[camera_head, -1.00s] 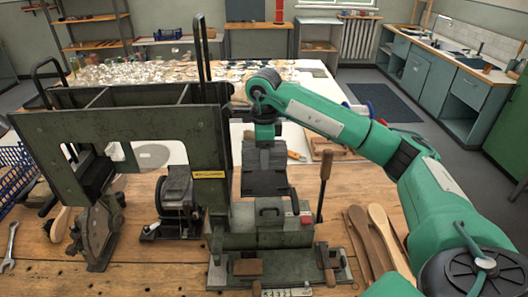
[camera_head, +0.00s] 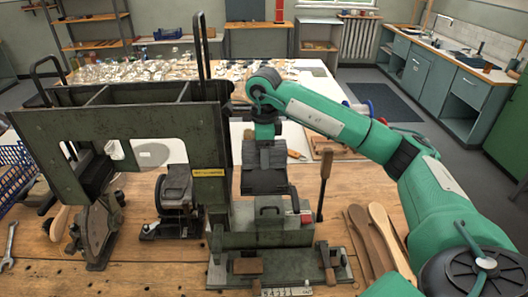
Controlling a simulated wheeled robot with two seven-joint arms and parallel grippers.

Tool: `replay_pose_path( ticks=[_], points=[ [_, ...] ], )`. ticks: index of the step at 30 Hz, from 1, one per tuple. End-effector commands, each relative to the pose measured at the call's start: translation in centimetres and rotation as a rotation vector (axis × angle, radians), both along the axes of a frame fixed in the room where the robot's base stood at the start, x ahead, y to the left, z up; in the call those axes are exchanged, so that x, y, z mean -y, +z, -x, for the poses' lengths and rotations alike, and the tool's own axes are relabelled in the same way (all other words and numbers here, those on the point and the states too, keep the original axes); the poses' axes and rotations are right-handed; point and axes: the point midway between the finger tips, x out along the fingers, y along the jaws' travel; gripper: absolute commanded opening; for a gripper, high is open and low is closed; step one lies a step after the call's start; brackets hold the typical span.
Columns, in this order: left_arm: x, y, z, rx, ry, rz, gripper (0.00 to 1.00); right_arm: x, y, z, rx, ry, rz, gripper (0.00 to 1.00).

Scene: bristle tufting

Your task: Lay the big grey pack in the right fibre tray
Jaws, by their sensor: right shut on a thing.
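My right arm reaches in from the right. The gripper is shut on the big grey pack; the fingertips are hard to make out, and I cannot clearly separate the pack from the dark shapes there. The green machine (camera_head: 110,125) has an open top split by dividers. The right fibre tray (camera_head: 203,92) appears to be the compartment at the right end of that top, left of my wrist. Its floor is hidden. My left gripper is not in view.
A tall black handle (camera_head: 202,50) rises beside the right compartment. A lever with a wooden grip (camera_head: 325,170) stands right of the gripper. Wooden brush handles (camera_head: 380,235) lie at the right. A blue basket (camera_head: 18,170) stands at the left. Many small pieces cover the table behind.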

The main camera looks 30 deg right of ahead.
Motion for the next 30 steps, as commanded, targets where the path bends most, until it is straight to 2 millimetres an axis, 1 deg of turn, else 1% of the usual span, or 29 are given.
replay_pose_path(
  ticks=[10,30],
  points=[
    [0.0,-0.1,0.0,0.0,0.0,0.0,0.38,0.0,0.0,0.0,0.001,0.0,0.0,0.34],
    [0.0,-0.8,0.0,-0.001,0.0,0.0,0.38,0.0,-1.1,0.0,0.0,0.0,0.0,0.34]
  ],
)
